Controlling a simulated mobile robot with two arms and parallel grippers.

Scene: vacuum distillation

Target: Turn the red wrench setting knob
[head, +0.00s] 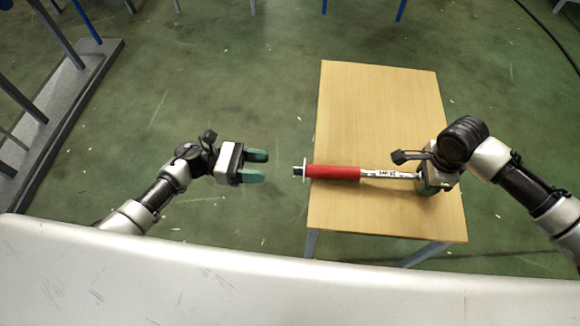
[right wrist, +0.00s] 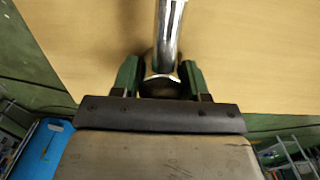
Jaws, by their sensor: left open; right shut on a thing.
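The red wrench (head: 334,172) has a red handle and a silver shaft with dark markings. It is held level over the wooden table, with its handle end past the table's left edge. Its setting knob (head: 298,171), dark and silver, is at the left end of the handle. My right gripper (head: 424,182) is shut on the silver end of the wrench. In the right wrist view the green fingers sit either side of the silver shaft (right wrist: 168,40). My left gripper (head: 256,165) is open and empty, left of the knob and apart from it, fingers pointing towards it.
The wooden table (head: 375,100) is otherwise bare. Green floor (head: 240,80) shows between my left arm and the table. A grey beam or rack (head: 75,105) stands at the far left. A pale surface (head: 200,275) spans the bottom of the head view.

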